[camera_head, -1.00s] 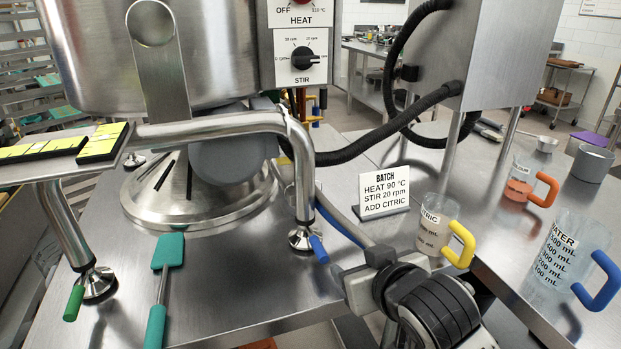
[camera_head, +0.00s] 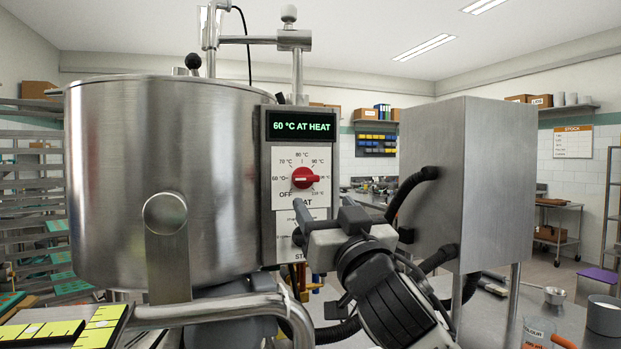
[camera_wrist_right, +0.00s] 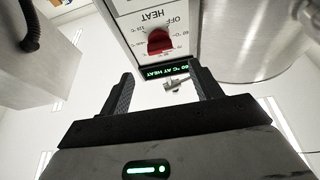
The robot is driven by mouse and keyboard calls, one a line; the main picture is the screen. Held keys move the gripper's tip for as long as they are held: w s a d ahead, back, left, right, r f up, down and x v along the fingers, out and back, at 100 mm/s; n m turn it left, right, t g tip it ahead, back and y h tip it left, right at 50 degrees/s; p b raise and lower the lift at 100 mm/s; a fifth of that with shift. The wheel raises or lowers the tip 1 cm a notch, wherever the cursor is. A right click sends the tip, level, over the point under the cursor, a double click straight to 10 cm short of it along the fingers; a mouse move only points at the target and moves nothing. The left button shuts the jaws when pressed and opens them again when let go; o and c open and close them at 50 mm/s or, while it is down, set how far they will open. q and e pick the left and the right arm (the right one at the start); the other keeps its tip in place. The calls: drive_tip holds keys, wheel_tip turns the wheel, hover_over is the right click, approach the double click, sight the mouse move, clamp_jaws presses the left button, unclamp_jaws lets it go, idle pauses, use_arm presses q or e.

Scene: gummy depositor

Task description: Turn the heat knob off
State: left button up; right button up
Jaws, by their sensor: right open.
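The red heat knob (camera_head: 305,178) sits on a white dial plate below a display (camera_head: 301,126) reading "60 °C AT HEAT". The knob (camera_wrist_right: 159,41) and display (camera_wrist_right: 194,68) appear upside down in the right wrist view. My right gripper (camera_head: 322,212) is open and empty, below and slightly right of the knob, not touching it. It partly covers the HEAT label and the stir plate. In the wrist view, its fingers (camera_wrist_right: 162,82) stand apart. My left gripper is not in view.
The big steel kettle (camera_head: 165,240) stands left of the control panel. A steel box (camera_head: 468,180) with black hoses stands to the right. A bent steel pipe (camera_head: 215,312) crosses the lower left. The space right of the panel is fairly open.

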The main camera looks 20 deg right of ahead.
sight(308, 181)
drive_tip(key=p+x, duration=0.2)
drive_tip(key=x, duration=0.6)
drive_tip(key=shift+w+r, duration=0.15)
drive_tip(key=shift+w, duration=0.15)
drive_tip(key=c, duration=1)
